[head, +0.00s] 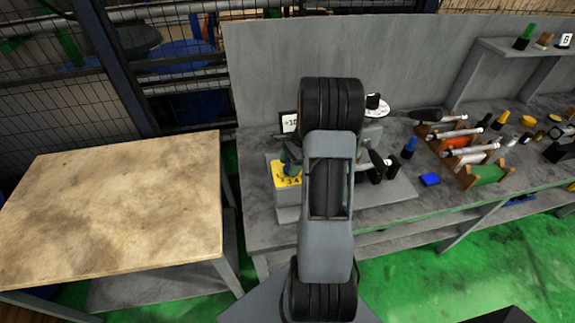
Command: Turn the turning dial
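A small grey grinder (400,190) stands on the grey workbench, partly hidden behind my arm. On its left front is a yellow numbered plate (286,181) with a dark blue-green knob (291,166) on it, which looks like the turning dial. A white round disc (381,110) with a black knob (373,101) shows at the back right of the machine; it could also be a dial. My arm stands upright in the middle of the view and covers the centre of the grinder. My gripper cannot be made out.
A small display (289,122) stands at the machine's left. A wooden table (115,210) stands at left; green floor (430,285) is free in front.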

